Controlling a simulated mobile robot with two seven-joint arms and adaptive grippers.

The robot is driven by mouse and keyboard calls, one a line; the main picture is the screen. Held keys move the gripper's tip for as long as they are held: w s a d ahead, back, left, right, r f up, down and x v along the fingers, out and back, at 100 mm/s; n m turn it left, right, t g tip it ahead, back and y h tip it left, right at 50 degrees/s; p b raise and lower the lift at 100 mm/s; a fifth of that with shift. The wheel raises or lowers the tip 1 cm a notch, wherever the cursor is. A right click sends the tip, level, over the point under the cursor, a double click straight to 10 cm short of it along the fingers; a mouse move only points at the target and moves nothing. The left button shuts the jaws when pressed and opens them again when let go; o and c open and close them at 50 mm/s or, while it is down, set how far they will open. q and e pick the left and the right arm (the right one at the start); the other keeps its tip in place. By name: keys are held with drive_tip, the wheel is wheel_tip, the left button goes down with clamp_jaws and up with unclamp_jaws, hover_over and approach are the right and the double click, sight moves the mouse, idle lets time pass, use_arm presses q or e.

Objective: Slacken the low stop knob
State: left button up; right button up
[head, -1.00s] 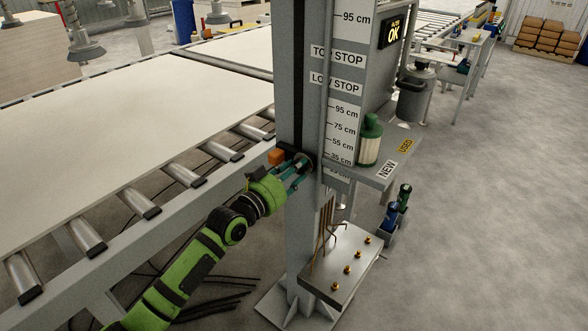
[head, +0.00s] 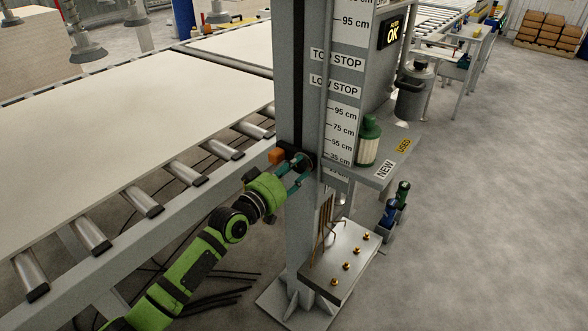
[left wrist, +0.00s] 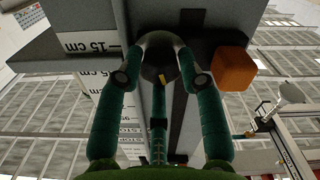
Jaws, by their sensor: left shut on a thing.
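My left gripper (head: 301,166) is shut on this knob, low on the column. The fingers hide much of the knob in the head view. My right gripper is not in view.
A roller conveyor (head: 143,203) with a large pale board (head: 110,95) lies left of the column. A grey shelf (head: 402,150) with a green-capped filter (head: 368,142) juts out right. Below stands a metal plate (head: 345,262) with brass studs and hex keys.

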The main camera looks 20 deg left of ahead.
use_arm(q)
drive_tip(key=shift+a+r, duration=0.1)
drive_tip(key=shift+r, duration=0.1)
drive_tip(key=o, duration=1.2)
drive_tip(key=shift+w, duration=0.1)
drive_tip(key=shift+c, duration=0.2)
drive_tip(key=shift+f, duration=0.1)
drive_tip(key=shift+s+a+f, duration=0.1)
drive_tip(key=shift+s+f, duration=0.05)
drive_tip(key=shift+s, duration=0.25)
drive_tip(key=v, duration=1.1)
drive_tip(key=shift+s, duration=0.1)
